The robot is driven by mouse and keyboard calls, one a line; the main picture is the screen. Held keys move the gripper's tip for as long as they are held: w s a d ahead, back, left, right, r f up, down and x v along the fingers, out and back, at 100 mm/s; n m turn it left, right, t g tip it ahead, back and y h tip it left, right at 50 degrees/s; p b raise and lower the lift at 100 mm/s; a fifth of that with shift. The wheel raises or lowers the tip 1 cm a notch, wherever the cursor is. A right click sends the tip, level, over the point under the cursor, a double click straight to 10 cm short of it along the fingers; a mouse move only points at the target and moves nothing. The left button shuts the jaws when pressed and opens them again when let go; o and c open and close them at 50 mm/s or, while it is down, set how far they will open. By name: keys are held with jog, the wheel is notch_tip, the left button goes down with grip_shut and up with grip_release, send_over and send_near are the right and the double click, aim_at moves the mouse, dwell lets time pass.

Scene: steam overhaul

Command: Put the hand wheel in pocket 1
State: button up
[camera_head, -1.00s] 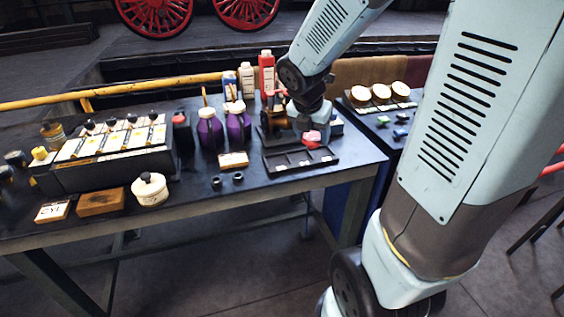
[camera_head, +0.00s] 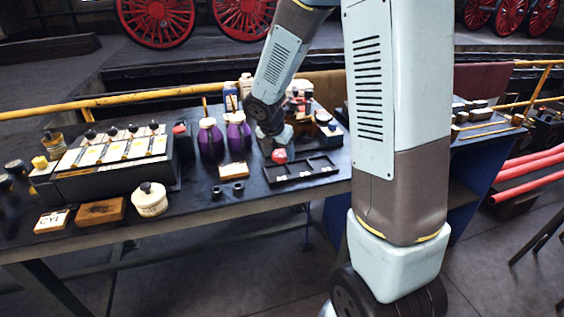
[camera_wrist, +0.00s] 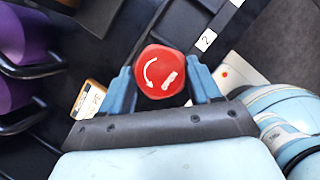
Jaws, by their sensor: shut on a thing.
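The red hand wheel (camera_wrist: 160,72) is between the two blue fingers of my gripper (camera_wrist: 163,88) in the wrist view, its white arrow marking facing the camera. In the head view the gripper (camera_head: 275,146) holds the hand wheel (camera_head: 279,156) over or at the left end of the black pocket tray (camera_head: 304,178). I cannot tell whether the wheel touches the tray. Pockets toward the right of the tray look empty. A label reading 2 (camera_wrist: 206,40) shows right of the wheel; the pocket 1 label is not readable.
Purple bottles (camera_head: 211,140) stand left of the gripper. A small wood-edged card (camera_head: 233,170) and two small dark rings (camera_head: 238,188) lie left of the tray. A white lidded pot (camera_head: 149,199) and a black valve box (camera_head: 118,165) stand farther left.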

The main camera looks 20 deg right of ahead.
aim_at(277, 162)
jog(key=shift+w+a+f, duration=0.2)
jog(key=shift+w+f, duration=0.15)
jog(key=shift+f, duration=0.15)
jog(key=shift+w+a+f, duration=0.15)
jog(key=shift+w+f, duration=0.2)
jog(key=shift+f, duration=1.65)
jog(key=o, duration=1.4)
jog(key=shift+f, duration=0.1)
